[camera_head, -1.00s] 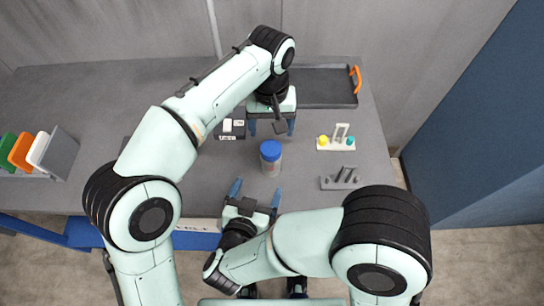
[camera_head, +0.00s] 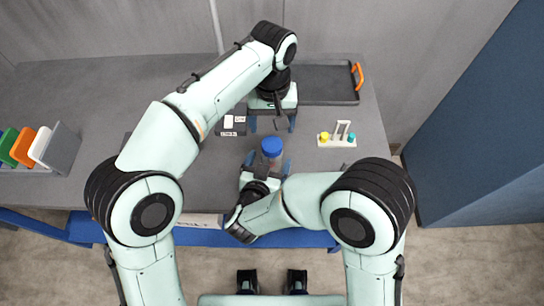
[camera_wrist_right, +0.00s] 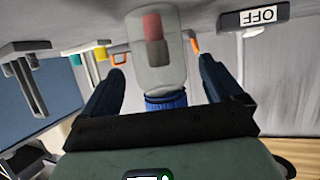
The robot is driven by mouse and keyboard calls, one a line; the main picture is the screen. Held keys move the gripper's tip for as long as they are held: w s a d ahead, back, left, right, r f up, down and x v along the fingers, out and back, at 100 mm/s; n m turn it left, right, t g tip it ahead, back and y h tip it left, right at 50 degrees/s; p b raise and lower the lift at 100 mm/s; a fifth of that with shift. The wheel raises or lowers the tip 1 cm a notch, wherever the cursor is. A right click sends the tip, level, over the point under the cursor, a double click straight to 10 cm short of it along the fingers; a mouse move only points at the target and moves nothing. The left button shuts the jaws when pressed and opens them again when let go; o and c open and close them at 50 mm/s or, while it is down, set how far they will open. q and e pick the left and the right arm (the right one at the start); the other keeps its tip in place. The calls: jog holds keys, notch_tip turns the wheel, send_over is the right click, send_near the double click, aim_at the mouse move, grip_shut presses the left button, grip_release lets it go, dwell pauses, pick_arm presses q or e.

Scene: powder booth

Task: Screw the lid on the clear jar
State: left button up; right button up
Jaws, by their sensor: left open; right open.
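The clear jar (camera_head: 274,162) stands on the grey table with the blue lid (camera_head: 271,146) on its top. How tightly the lid sits cannot be told. In the right wrist view the picture is inverted: the jar (camera_wrist_right: 148,70) holds a red and dark item, and the ribbed blue lid (camera_wrist_right: 166,98) points down. My right gripper (camera_head: 268,162) is open on the near side, its fingers on either side of the jar; I see gaps in the wrist view (camera_wrist_right: 160,85). My left gripper (camera_head: 272,125) is open and empty, just beyond the jar, pointing down.
A dark box with white labels (camera_head: 230,131) is left of my left gripper. A white stand with yellow and teal knobs (camera_head: 337,141) is at right. A black tray with orange handles (camera_head: 325,84) lies behind. Coloured panels (camera_head: 24,146) stand far left.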

aim_at(269, 162)
jog(key=shift+x, duration=1.7)
grip_shut()
pick_arm(q)
jog(key=shift+s+d+f+n, duration=0.15)
jog(key=shift+f+n, duration=0.25)
jog(key=shift+n, duration=0.7)
jog(key=shift+r+n, duration=0.4)
jog(key=shift+n, duration=0.8)
